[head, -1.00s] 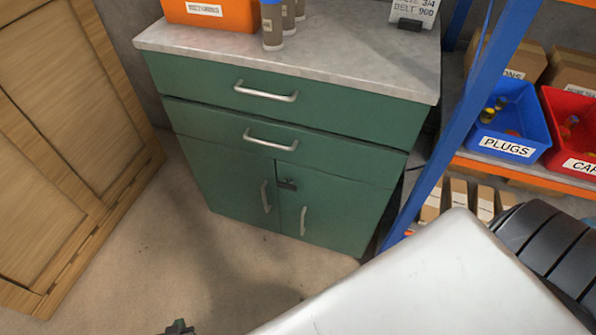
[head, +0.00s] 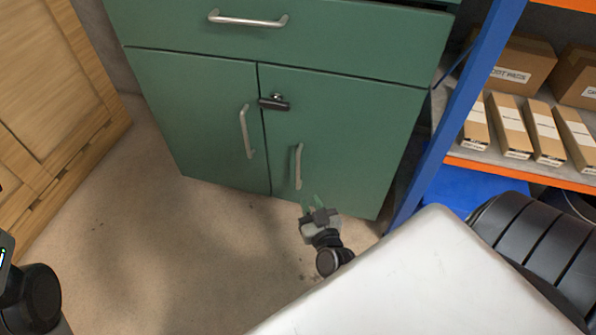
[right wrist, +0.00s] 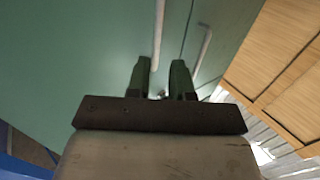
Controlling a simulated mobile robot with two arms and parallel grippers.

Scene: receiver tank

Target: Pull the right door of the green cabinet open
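The green cabinet (head: 190,110) stands ahead with both lower doors shut. Its right door (head: 350,130) has a vertical silver handle (head: 298,166), which also shows in the right wrist view (right wrist: 158,35). A dark latch (head: 274,103) sits near the top of this door, at the seam. My right gripper (head: 308,203) is just below the handle's lower end. In the right wrist view its two green fingers (right wrist: 161,78) are apart and empty, and the handle's near end lies ahead of the gap between them. My left gripper is out of view.
The left door's handle (head: 247,132) is close by across the seam. A wooden cabinet (head: 50,110) stands at left. A blue rack post (head: 455,125) and shelf with cardboard boxes (head: 520,65) are at right. The floor (head: 160,240) before the cabinet is clear.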

